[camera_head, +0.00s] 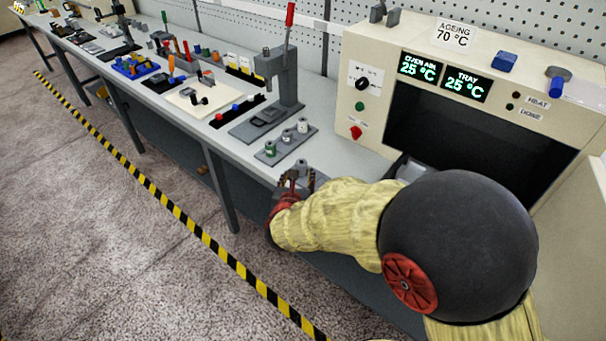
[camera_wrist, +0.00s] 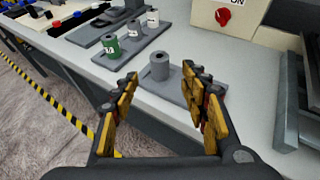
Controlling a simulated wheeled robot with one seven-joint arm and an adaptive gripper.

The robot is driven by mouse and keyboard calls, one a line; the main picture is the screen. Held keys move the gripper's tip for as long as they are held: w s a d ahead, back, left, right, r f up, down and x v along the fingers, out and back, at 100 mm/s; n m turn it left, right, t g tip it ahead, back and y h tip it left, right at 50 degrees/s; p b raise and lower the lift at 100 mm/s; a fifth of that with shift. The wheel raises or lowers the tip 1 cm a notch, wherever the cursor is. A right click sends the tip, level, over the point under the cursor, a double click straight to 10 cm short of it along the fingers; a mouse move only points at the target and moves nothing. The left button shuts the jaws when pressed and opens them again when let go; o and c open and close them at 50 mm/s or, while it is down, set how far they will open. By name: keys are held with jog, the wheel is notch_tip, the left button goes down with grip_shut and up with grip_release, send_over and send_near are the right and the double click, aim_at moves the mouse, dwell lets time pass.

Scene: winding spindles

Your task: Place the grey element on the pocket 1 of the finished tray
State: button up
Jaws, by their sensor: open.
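A grey element (camera_wrist: 159,68), a short cylinder with a hole in its top, stands upright on a flat grey tray (camera_wrist: 150,85) near the bench's front edge. In the head view the element (camera_head: 302,166) shows just beyond my gripper. My gripper (camera_wrist: 161,76) is open and empty, with its fingertips on either side of the element in the picture; I cannot tell the depth gap. Behind is a second grey tray (camera_wrist: 128,54) holding a green element (camera_wrist: 111,46), a white labelled one (camera_wrist: 135,29) and another pale one (camera_wrist: 152,18). No pocket numbers are readable.
The cream ageing oven (camera_head: 370,100) with a dark window stands right of the trays. A press with a red lever (camera_head: 289,75) stands behind them. Other fixtures line the bench to the left. Some bare bench (camera_wrist: 180,48) lies between the trays and oven.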

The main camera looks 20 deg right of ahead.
jog(key=s+d+r+m+g+h, duration=0.25)
jog(key=s+d+r+m, duration=0.25)
jog(key=s+d+m, duration=0.3)
jog(key=s+d+r+m+g+h, duration=0.1)
jog(key=s+d+r+m+g, duration=0.35)
jog(key=s+d+m, duration=0.4)
jog(key=s+a+r+m+y, duration=0.3)
jog(key=s+a+m+y, duration=0.5)
jog(key=s+a+m, duration=0.4)
jog(key=s+m, duration=0.2)
jog(key=m, duration=0.1)
jog(key=shift+s+a+r, duration=0.2)
jog(key=shift+a+r, duration=0.15)
